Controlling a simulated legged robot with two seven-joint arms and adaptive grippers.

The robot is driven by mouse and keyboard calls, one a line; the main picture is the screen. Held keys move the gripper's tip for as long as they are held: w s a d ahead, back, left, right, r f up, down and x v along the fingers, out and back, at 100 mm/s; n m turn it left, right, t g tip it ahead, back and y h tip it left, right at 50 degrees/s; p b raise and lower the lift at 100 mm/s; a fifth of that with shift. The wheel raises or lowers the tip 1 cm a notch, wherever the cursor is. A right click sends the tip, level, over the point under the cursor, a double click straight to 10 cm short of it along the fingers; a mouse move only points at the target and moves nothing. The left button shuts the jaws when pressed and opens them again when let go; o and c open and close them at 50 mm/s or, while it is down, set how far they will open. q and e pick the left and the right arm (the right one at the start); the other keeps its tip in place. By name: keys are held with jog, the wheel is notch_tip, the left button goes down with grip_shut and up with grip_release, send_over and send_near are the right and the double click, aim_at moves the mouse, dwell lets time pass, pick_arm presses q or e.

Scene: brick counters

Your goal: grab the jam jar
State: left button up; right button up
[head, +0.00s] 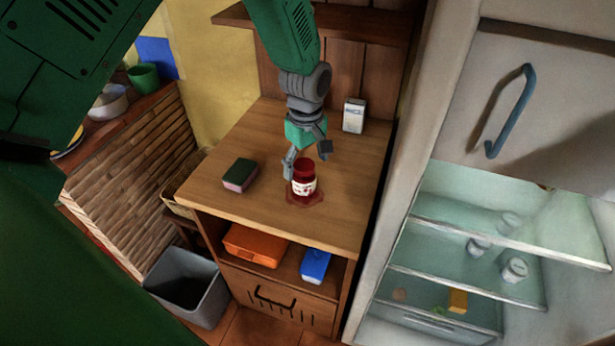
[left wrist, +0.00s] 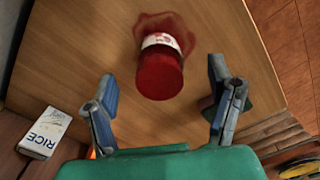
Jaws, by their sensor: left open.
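The jam jar (head: 304,181) is red with a white label and a red lid. It stands upright on the wooden counter top (head: 345,215), in a dark red spill. My left gripper (head: 307,160) is open just above and behind the jar. In the left wrist view the jar (left wrist: 160,70) shows ahead of and between the two spread fingers of the left gripper (left wrist: 163,105), with nothing held. My right gripper is not in view.
A green and pink sponge (head: 240,175) lies left of the jar. A white rice box (head: 353,115) stands at the back. The open fridge (head: 480,260) is at right, a grey bin (head: 188,290) at lower left. An orange box (head: 255,244) sits on the shelf below.

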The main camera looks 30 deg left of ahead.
pick_arm(q)
jog(key=f, duration=0.1)
jog(key=a+f, duration=0.1)
jog(key=f, duration=0.1)
jog(key=w+f+p, duration=0.1)
jog(key=f, duration=0.1)
jog(key=shift+a+f, duration=0.25)
jog(key=shift+a, duration=0.15)
jog(key=shift+d+r, duration=0.1)
jog(key=shift+d, duration=0.1)
jog(key=shift+s+d, duration=0.1)
jog(key=c, duration=0.5)
jog(key=shift+d+r, duration=0.1)
jog(key=shift+d, duration=0.05)
jog(key=c, duration=1.1)
